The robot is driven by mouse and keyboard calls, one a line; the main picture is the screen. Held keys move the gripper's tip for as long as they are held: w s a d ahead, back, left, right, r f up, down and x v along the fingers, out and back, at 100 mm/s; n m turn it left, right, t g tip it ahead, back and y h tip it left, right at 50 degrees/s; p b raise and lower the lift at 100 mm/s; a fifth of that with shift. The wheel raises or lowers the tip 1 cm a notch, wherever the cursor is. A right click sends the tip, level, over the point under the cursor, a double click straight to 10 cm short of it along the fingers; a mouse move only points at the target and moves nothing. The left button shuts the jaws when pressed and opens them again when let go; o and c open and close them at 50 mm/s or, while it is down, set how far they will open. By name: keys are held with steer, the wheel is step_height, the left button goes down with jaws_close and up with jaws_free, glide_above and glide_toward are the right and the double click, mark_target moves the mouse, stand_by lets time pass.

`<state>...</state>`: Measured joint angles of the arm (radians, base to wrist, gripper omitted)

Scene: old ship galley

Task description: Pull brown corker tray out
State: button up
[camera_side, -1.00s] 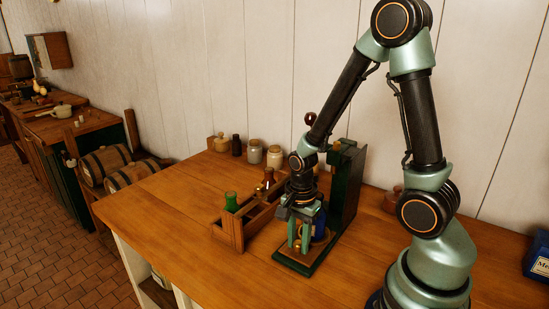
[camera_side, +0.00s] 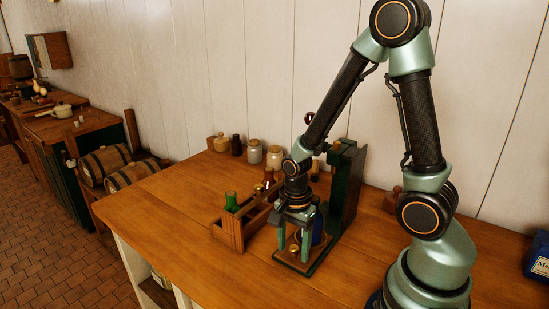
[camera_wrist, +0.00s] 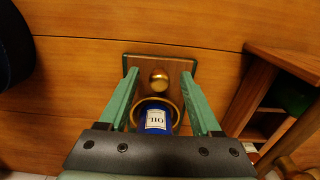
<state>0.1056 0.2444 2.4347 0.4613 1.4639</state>
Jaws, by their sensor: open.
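The brown corker tray (camera_side: 297,263) lies on the green-edged base of the corker (camera_side: 347,188), whose dark green column rises behind it. In the wrist view, the tray (camera_wrist: 181,68) carries a brass knob (camera_wrist: 159,77) near its far end and a blue bottle (camera_wrist: 156,117) labelled "OIL", with a brass ring around its base. My gripper (camera_side: 293,250) points down over the tray, fingers spread. In the wrist view, my gripper (camera_wrist: 161,73) has one finger on each side of the knob, with gaps between. The bottle is partly hidden by my gripper in both views.
A wooden bottle crate (camera_side: 229,231) with a green bottle (camera_side: 231,201) stands close left of the corker. Several jars (camera_side: 254,152) line the wall behind. A blue tin (camera_side: 538,256) is far right. The tabletop in front of the corker is clear.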

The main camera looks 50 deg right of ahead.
steer(key=shift+r, duration=0.1)
steer(key=shift+r, duration=3.4)
steer(key=a+r+n+t, duration=0.3)
steer(key=r+n+t, duration=0.2)
steer(key=r+n, duration=0.9)
steer(key=n, duration=0.4)
steer(key=shift+w+r+t, duration=0.25)
steer(key=shift+r+t, duration=0.05)
